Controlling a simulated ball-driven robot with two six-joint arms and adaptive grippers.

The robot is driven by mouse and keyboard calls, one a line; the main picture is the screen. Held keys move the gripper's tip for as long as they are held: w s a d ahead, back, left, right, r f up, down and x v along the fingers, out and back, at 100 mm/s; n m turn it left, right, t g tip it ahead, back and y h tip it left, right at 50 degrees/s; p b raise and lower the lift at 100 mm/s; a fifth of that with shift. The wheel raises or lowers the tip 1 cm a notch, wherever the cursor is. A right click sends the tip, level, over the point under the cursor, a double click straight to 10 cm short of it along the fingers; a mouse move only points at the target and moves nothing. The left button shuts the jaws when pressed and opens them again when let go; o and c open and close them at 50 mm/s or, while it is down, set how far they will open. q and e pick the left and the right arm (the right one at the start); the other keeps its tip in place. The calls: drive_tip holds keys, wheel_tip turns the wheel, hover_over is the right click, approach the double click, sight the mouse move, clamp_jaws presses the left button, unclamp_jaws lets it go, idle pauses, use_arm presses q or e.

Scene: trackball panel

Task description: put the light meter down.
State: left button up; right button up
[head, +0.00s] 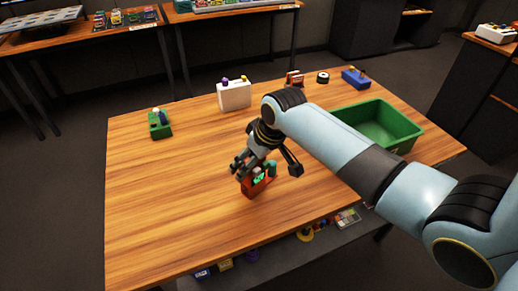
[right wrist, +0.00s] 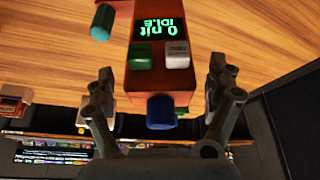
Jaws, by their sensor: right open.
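The light meter (head: 255,187) appears to be the red-orange box with a lit green display, on the wooden table near its front middle. In the right wrist view the light meter (right wrist: 150,93) shows a green button, a white button and a blue knob. Its display text is upside down there. My right gripper (head: 266,168) is at the box, partly covering it in the head view. In the right wrist view its fingers (right wrist: 161,85) are spread, one on each side of the box, with gaps visible. My left gripper is not in view.
A green bin (head: 413,135) stands at the table's right. A white box (head: 234,96), a green device (head: 159,124), a blue device (head: 356,78) and small items stand along the back. The table's left and front left are clear. A lower shelf (head: 300,252) holds several items.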

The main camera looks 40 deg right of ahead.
drive_tip(key=v, duration=1.1)
